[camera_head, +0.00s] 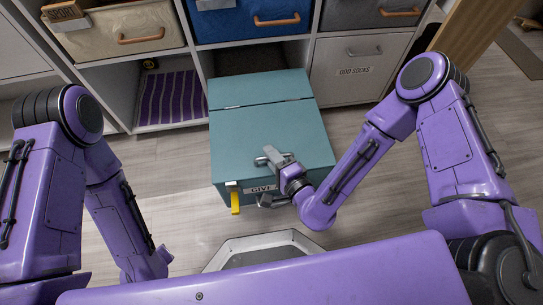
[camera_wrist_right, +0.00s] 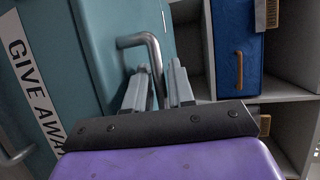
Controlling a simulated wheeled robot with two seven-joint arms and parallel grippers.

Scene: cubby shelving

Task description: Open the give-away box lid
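The teal give-away box (camera_head: 232,178) stands on the floor, and its lid (camera_head: 262,125) lies flat and looks closed. The lid's metal handle (camera_head: 262,160) is near the front edge; it also shows in the right wrist view (camera_wrist_right: 148,42). My right gripper (camera_head: 270,160) is at this handle. In the wrist view the two grey fingers (camera_wrist_right: 160,75) stand on either side of the handle bar; whether they press on it is not clear. A label reading GIVE AWAY (camera_wrist_right: 32,80) is on the front, partly hidden by my right arm. My left gripper is out of view.
A yellow tag (camera_head: 235,203) hangs at the box's front left. A cubby shelf with a cream bin (camera_head: 120,30), a blue bin (camera_head: 245,20) and an odd-socks bin (camera_head: 350,72) stands close behind the box. The floor left of the box is clear.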

